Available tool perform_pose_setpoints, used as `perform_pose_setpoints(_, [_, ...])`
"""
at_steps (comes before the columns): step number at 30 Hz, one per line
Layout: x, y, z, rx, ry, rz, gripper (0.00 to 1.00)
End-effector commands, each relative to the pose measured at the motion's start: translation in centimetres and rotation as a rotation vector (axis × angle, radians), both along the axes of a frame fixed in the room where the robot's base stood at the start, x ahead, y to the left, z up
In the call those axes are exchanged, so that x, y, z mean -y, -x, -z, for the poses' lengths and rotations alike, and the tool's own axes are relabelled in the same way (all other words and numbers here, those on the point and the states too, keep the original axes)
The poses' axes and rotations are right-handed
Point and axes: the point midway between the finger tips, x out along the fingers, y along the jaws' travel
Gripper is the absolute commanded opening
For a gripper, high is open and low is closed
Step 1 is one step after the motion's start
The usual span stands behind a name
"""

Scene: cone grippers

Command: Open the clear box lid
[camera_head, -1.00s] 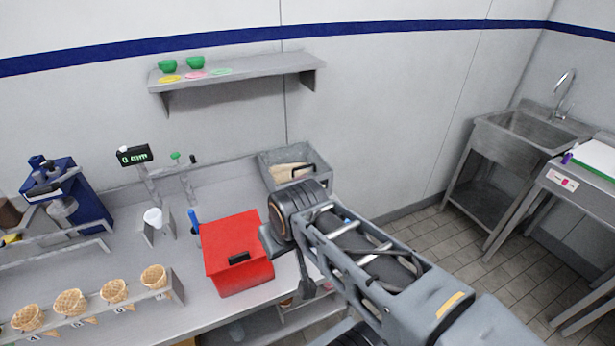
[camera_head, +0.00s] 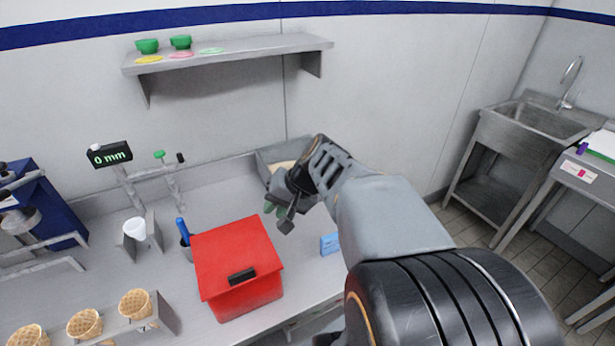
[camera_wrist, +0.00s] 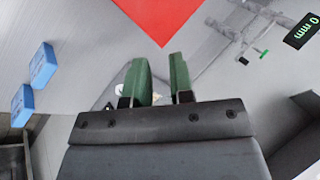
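My gripper (camera_head: 278,212) is above the counter, just right of and behind the red box. In the wrist view its two green fingers (camera_wrist: 159,75) are apart with nothing held between them. A grey, partly see-through-looking box (camera_head: 270,158) stands at the back of the counter against the wall, with something beige inside. My arm hides much of it, and I cannot tell whether it is the clear box or how its lid lies. The red box (camera_head: 235,255) has a closed red lid with a black handle (camera_head: 242,276).
A blue box (camera_head: 330,243) lies right of the red box; two blue boxes (camera_wrist: 43,66) show in the wrist view. A shelf (camera_head: 235,52) hangs above.

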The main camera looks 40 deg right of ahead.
Motion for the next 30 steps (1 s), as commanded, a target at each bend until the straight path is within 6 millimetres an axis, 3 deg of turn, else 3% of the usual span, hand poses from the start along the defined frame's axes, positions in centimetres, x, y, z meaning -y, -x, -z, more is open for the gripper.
perform_pose_setpoints(1, [2.5,-1.5,2.7,0.025,-0.103,0.093,0.22])
perform_pose_setpoints(6, [11.5,-5.1,4.4,0.217,-0.388,0.35,0.22])
perform_pose_setpoints(12, [20.9,-5.3,5.2,0.443,-0.553,0.555,0.22])
perform_pose_setpoints(15, [23.5,-5.1,5.3,0.511,-0.586,0.608,0.22])
perform_pose_setpoints(20, [24.5,-6.2,5.3,0.548,-0.605,0.634,0.22])
perform_pose_setpoints(30, [22.8,-12.3,6.4,0.547,-0.604,0.634,0.22])
